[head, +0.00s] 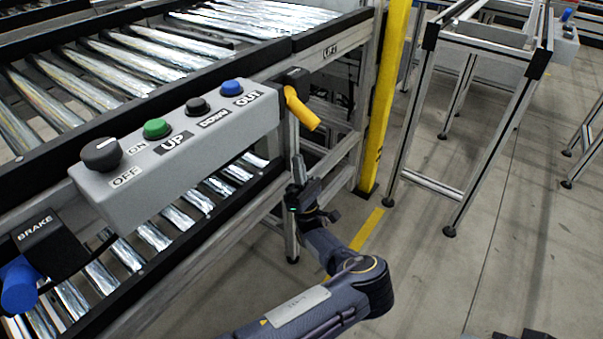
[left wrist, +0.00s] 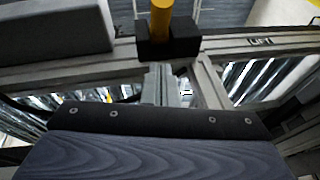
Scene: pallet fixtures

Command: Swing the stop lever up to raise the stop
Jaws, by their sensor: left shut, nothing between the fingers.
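The stop lever (head: 300,108) is a yellow handle on a black pivot block, at the right end of the grey control box on the conveyor frame. In the head view it slants down and to the right from its pivot. In the left wrist view the yellow lever (left wrist: 161,16) shows at the top centre, above its black block (left wrist: 168,42). My left gripper (head: 296,164) is shut and empty, pointing up just below the lever. A small gap seems to separate them. In the left wrist view the gripper fingers (left wrist: 161,84) also sit below the block. My right gripper is not visible.
The grey control box (head: 190,150) carries a black knob, and green, black and blue buttons beside the lever. Roller conveyors (head: 60,85) lie behind and below it. A yellow post (head: 386,100) stands to the right. Open floor (head: 420,240) lies right of my left arm.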

